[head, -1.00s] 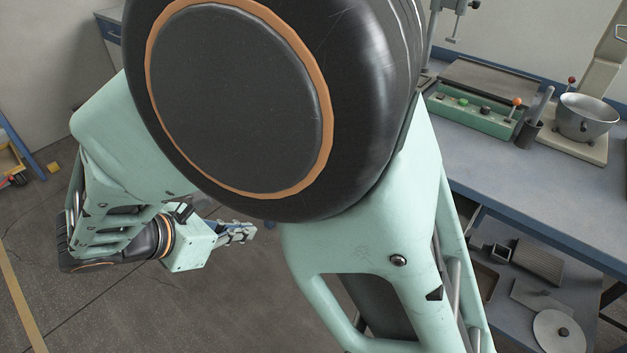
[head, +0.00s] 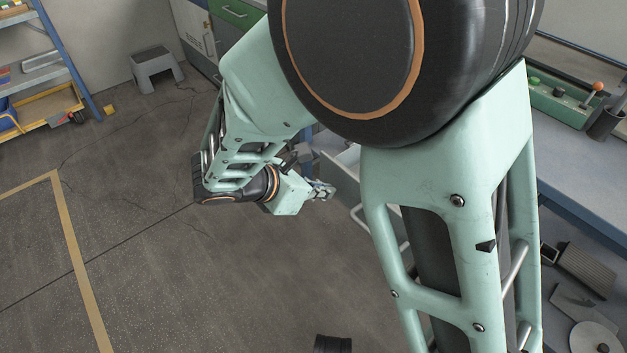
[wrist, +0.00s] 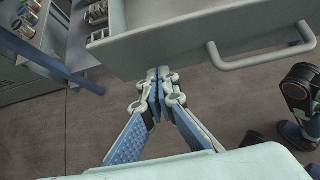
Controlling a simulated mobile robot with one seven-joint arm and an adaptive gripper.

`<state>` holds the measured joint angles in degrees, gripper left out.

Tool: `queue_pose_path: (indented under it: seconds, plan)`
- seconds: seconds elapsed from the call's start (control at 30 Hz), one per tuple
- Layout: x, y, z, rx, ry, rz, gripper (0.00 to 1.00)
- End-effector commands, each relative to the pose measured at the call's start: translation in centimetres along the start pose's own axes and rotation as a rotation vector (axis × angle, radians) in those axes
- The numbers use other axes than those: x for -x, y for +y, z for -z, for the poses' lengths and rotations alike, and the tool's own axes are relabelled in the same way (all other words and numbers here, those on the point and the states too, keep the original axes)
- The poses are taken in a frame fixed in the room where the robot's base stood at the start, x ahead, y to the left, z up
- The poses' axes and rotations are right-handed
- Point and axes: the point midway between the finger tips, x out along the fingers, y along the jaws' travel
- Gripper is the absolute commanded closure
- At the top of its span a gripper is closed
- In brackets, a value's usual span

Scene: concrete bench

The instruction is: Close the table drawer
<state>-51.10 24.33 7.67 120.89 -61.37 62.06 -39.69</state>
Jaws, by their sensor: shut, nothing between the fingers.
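The table drawer is pulled out. In the wrist view its pale grey front (wrist: 185,48) crosses the top, with the inside of the drawer showing behind it. Its bar handle (wrist: 262,61) sticks out at the right end of the front. In the head view a corner of the drawer (head: 347,163) shows beside my arm, which hides most of it. My gripper (wrist: 160,72) is shut and empty, its tips close to the lower edge of the drawer front, left of the handle. I cannot tell if they touch. In the head view my gripper (head: 328,190) is just left of the drawer.
The bench top (head: 585,165) runs along the right, with a green control box (head: 560,105) on it and metal parts on a lower shelf (head: 560,335). A grey step stool (head: 157,70) and a shelf rack (head: 45,75) stand at the far left. The floor at left is clear.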

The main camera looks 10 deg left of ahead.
Motion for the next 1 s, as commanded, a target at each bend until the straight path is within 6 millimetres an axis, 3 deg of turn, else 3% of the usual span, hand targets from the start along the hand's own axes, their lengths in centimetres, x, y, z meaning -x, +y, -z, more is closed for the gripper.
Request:
queue_pose_path:
  seconds: [0.17,0.67,0.87,1.0]
  plan:
    - [-1.0,0.0,-0.8,0.0,0.001,0.0,1.0]
    - [-1.3,0.0,-1.2,0.001,0.0,0.001,1.0]
    - [-3.0,-0.1,-2.8,-0.001,0.0,0.004,1.0]
    - [-5.2,-0.2,-4.9,-0.003,-0.001,0.006,1.0]
